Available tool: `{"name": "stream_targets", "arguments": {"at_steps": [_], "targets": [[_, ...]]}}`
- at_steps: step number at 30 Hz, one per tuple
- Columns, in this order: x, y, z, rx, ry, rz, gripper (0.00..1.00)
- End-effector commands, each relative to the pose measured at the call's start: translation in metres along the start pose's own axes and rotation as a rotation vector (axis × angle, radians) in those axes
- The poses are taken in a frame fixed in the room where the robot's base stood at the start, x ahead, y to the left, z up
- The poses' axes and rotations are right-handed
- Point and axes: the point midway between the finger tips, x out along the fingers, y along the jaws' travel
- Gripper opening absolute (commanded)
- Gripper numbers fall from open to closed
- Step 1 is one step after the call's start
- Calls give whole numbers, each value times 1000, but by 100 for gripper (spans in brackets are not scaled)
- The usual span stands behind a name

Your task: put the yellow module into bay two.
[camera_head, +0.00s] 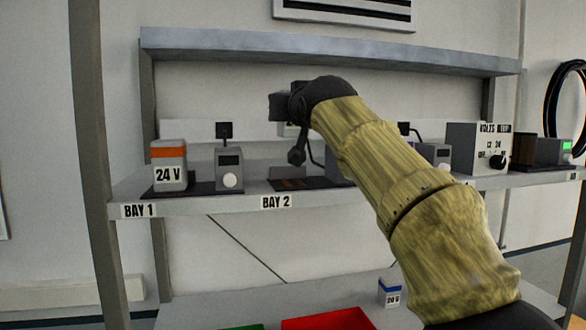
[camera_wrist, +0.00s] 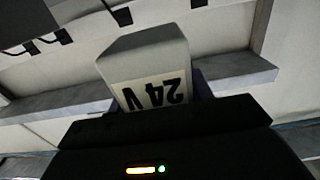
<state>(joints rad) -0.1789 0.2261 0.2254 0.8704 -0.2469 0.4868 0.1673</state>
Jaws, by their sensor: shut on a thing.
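My gripper (camera_head: 290,108) is raised over the shelf at bay two, shut on a pale grey module (camera_wrist: 145,52) labelled 24 V. In the wrist view the label reads upside down, and no yellow shows on the visible faces. In the head view my gripper and arm hide most of the held module; only a small pale piece (camera_head: 288,130) shows beneath. Bay two has a dark base plate (camera_head: 300,184) above the BAY 2 label (camera_head: 276,202). The plate's left part looks empty, and the held module is above it, apart from it. My arm covers the bay's right side.
Bay one holds an orange-banded 24 V module (camera_head: 169,165) beside a grey meter box (camera_head: 229,169). An upper shelf (camera_head: 330,52) runs behind and above my gripper. A volts selector box (camera_head: 478,149) stands to the right. A blue-topped 20 V module (camera_head: 389,292) stands on the lower shelf near a red tray (camera_head: 330,320).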

Motion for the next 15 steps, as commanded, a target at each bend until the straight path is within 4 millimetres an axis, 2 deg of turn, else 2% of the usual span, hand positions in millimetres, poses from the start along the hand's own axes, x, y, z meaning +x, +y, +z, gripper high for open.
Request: {"name": "stream_targets", "arguments": {"at_steps": [9,15], "targets": [[-2,4,41,-1,0,6,20],[-1,6,51,-1,2,10,20]]}}
